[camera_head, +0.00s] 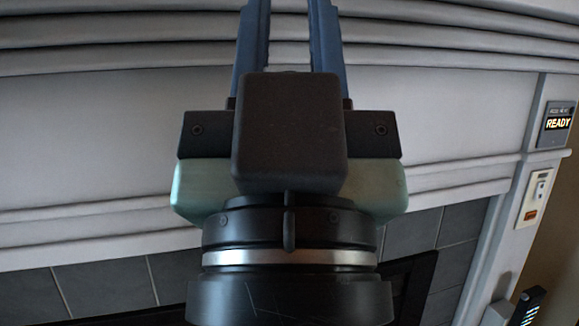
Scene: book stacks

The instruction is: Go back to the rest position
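My gripper (289,25) fills the middle of the head view, pointing toward the top edge. Its two blue fingers stand apart with pale wall moulding showing between them. The fingertips are cut off by the top of the picture. No object shows between the visible parts of the fingers. A black box-shaped part of my gripper and my dark wrist with a silver ring are below the fingers.
A pale moulded surround (90,130) stretches behind my gripper, above dark grey tiles (105,285). At the right are a small panel reading READY (556,124), a wall switch plate (536,197) and a dark handset-like object (527,305). No clear floor shows.

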